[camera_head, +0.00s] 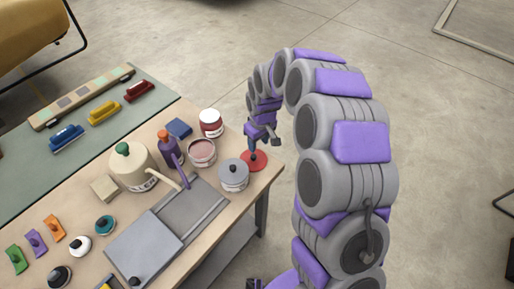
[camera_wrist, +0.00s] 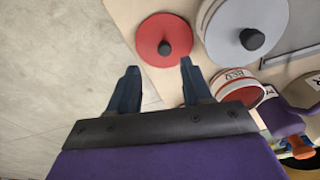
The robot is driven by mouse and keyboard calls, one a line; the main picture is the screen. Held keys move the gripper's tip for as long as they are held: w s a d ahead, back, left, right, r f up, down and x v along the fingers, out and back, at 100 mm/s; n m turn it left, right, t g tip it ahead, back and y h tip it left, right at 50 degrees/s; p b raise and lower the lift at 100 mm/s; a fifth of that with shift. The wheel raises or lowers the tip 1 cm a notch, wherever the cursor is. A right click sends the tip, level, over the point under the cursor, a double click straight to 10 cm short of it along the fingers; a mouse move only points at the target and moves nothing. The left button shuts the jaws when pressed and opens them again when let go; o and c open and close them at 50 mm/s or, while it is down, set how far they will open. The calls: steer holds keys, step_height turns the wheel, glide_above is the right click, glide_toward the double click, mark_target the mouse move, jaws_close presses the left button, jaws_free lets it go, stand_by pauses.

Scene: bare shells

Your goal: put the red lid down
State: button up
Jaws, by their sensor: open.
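The red lid (camera_head: 257,165) is a flat disc with a dark knob. It lies on the wooden tabletop near the table's right corner. In the wrist view the red lid (camera_wrist: 150,35) lies just beyond the fingertips, with its knob uncovered and nothing gripping it. My gripper (camera_head: 253,152) is low over the lid in the head view. In the wrist view my gripper (camera_wrist: 159,66) has its two dark fingers spread apart and empty. The exact height of the fingertips above the lid is hard to tell.
A grey-lidded tub (camera_head: 234,178) stands close beside the red lid. Floor is open beyond the table edge.

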steer(key=shift+s+r, duration=0.1)
steer(key=shift+r, duration=1.25)
steer(key=s+d+r+m, duration=0.1)
steer(key=s+d+r, duration=0.25)
steer(key=s, duration=0.25)
steer(key=s+d+r+m+g, duration=0.1)
steer(key=s+d+r, duration=0.2)
steer(key=s+r, duration=0.25)
steer(key=s+d+r+m, duration=0.1)
steer(key=s+d+r, duration=0.2)
steer(key=s, duration=0.4)
steer(key=s+d+r+m, duration=0.1)
steer(key=s+d+m, duration=0.1)
steer(key=s, duration=0.8)
steer(key=s+d+r+m+g, duration=0.1)
steer(key=s+d+m, duration=0.2)
steer(key=s, duration=0.6)
steer(key=shift+s+d+r+g+h, duration=0.2)
steer(key=shift+s+d+g+h, duration=0.05)
steer(key=shift+s+g+h, duration=0.1)
steer(key=shift+c, duration=0.6)
steer(key=shift+a, duration=0.1)
